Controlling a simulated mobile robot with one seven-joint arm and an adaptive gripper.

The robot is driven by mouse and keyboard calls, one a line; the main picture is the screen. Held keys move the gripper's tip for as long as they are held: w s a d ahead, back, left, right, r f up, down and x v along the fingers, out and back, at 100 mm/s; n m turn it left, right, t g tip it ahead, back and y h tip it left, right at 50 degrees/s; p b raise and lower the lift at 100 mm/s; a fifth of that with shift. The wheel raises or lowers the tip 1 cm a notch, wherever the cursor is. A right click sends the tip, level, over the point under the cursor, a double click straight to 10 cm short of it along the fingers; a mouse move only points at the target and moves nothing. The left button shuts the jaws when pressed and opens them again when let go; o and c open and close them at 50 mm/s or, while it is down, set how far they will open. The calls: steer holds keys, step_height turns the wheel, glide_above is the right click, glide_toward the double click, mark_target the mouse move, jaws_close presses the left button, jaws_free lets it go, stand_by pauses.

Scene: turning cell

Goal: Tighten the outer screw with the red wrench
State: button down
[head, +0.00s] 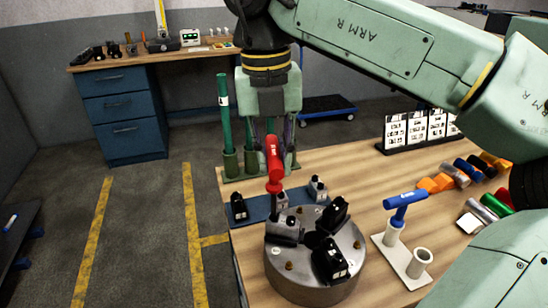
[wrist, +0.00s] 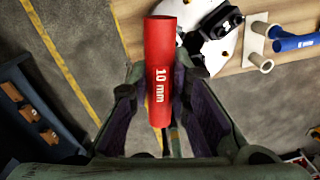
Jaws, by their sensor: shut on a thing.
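The red wrench (head: 274,163), marked "10 mm", is held in my gripper (head: 275,132). In the wrist view the red wrench (wrist: 160,70) lies between the two fingers, which are closed on its handle. In the head view its lower end is above or at the grey jaw (head: 285,228) on the left of the round chuck (head: 310,289). I cannot tell whether the tip touches a screw. The outer screw cannot be made out clearly. Two black jaws (head: 335,212) (head: 330,262) sit on the chuck's right side.
A blue wrench (head: 404,198) stands in a white holder (head: 393,235) on the right, beside an empty socket (head: 419,262). A blue plate (head: 262,208) with loose jaws lies behind the chuck. Green tubes (head: 224,115) stand at the back left. Coloured cylinders (head: 468,172) lie far right.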

steer(key=shift+r, duration=2.05)
